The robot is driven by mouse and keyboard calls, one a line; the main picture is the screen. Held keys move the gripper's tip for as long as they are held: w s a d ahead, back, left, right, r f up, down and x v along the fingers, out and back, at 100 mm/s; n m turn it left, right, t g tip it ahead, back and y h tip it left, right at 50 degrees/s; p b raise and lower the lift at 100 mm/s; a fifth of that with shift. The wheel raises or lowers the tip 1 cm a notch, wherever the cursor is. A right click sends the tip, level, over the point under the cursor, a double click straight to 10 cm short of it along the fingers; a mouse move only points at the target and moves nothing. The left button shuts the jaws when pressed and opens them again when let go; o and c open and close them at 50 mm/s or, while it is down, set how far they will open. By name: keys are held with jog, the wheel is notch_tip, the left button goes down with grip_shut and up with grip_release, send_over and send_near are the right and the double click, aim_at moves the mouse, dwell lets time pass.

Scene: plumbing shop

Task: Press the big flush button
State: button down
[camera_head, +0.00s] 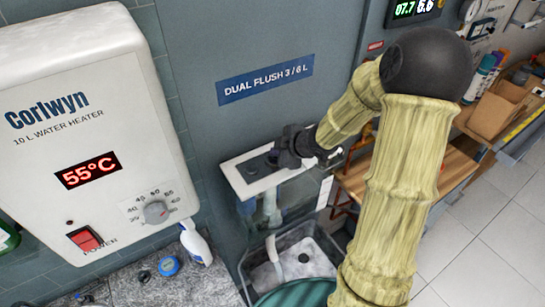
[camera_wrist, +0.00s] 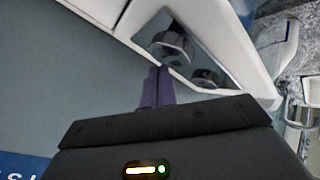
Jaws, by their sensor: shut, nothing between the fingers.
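The flush plate is a dark panel in a white frame (camera_head: 236,176) below the "DUAL FLUSH 3/6 L" sign (camera_head: 265,79). In the wrist view the plate (camera_wrist: 190,58) carries two shiny round buttons: a larger one (camera_wrist: 170,46) and a smaller one (camera_wrist: 207,78). My gripper (camera_head: 272,158) is over the right part of the plate in the head view and hides some of it. In the wrist view my gripper (camera_wrist: 159,70) shows its two purplish fingers together, empty, with tips by the plate's edge near the larger button. I cannot tell whether they touch it.
A white water heater (camera_head: 90,130) reading 55°C hangs at the left. A spray bottle (camera_head: 195,242) and a blue tape measure (camera_head: 168,266) are on the grey counter (camera_head: 135,292). Shelves with boxes (camera_head: 495,108) stand at the right.

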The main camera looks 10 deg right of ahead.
aim_at(276, 159)
jog(key=shift+r+p, duration=3.1)
jog(key=shift+p, duration=0.15)
jog(key=shift+f, duration=0.15)
jog(key=shift+s+f+m+h+b, duration=0.2)
jog(key=shift+m+h+b, duration=0.1)
jog(key=shift+b, duration=0.1)
jog(key=s+f+m+g+h+b, duration=0.2)
jog(key=s+m+b, duration=0.2)
jog(key=s+m, duration=0.3)
jog(key=s+f+m+g+h+b, duration=0.2)
jog(key=s+m, duration=0.5)
jog(key=s, duration=0.5)
jog(key=shift+s+a+f+g+b, duration=0.35)
jog(key=shift+a+f+g+b, duration=0.1)
jog(key=shift+f+g+b, duration=0.4)
